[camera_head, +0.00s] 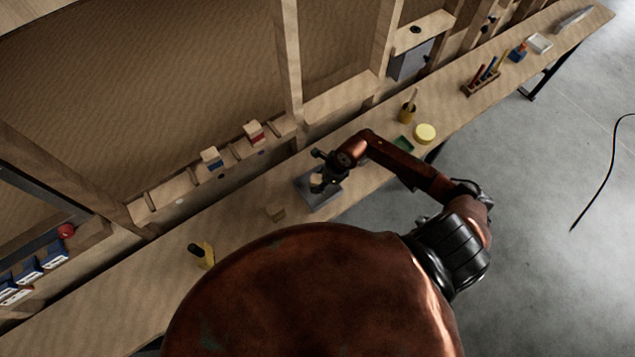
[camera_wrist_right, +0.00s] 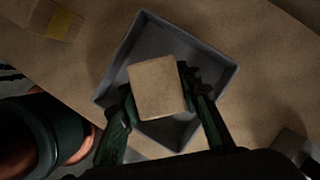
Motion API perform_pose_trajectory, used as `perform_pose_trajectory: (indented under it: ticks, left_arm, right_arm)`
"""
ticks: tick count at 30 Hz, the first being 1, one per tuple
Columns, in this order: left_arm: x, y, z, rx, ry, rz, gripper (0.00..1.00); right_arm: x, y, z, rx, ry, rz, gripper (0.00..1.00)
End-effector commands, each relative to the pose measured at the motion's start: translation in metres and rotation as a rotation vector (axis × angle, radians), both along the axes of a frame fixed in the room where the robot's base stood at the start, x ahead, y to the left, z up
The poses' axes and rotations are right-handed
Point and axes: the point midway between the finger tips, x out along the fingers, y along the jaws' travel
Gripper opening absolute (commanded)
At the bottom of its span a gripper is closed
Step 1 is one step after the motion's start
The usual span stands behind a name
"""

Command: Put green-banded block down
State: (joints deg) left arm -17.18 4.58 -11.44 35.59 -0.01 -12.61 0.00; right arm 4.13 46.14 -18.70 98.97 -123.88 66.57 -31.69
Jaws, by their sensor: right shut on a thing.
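My right gripper (camera_head: 318,178) is shut on a plain-topped wooden block (camera_head: 316,181). In the right wrist view the block (camera_wrist_right: 158,87) sits between the two dark fingers, over a shallow square grey tray (camera_wrist_right: 200,42). No green band shows on the faces I can see. The tray (camera_head: 327,199) lies on the long wooden bench, and the part of its floor that shows is bare. I cannot tell whether the block touches the tray floor. My left gripper is not in view.
A yellow-banded block (camera_wrist_right: 58,24) stands on the bench beside the tray. Blue-banded (camera_head: 212,159) and red-banded (camera_head: 254,133) blocks sit on the wall ledge. A yellow-and-black tool (camera_head: 204,255) stands further left; a yellow round lid (camera_head: 425,133) lies to the right.

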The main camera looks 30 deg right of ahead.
Motion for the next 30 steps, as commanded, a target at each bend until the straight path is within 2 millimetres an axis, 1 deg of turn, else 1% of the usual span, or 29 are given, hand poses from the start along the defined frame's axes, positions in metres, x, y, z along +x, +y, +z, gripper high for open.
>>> perform_pose_trajectory:
  ticks: [1,2,9,17,20,23,26,30]
  left_arm:
    - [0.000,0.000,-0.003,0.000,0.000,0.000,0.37]
    - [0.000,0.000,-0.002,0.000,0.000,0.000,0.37]
    - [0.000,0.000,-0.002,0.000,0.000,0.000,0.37]
    - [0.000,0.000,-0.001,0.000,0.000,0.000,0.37]
    - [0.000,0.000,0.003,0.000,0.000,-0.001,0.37]
    - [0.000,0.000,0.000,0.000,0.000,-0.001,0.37]
    - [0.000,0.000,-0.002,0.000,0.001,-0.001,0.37]
    - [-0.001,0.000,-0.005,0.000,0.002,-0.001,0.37]
  right_arm:
    - [0.000,0.000,-0.003,0.000,0.000,0.000,0.05]
    - [0.000,0.000,-0.003,0.000,0.000,0.000,0.33]
    - [0.000,0.000,-0.002,0.000,0.000,0.000,0.49]
    - [0.000,0.000,-0.001,0.000,0.000,0.000,0.49]
    - [0.000,0.000,0.003,0.000,0.000,-0.001,0.49]
    - [-0.003,-0.005,0.014,-0.003,-0.002,0.002,0.49]
    - [-0.008,-0.011,0.031,-0.004,-0.002,0.003,0.49]
    - [-0.016,-0.021,0.060,-0.005,-0.001,0.002,0.49]
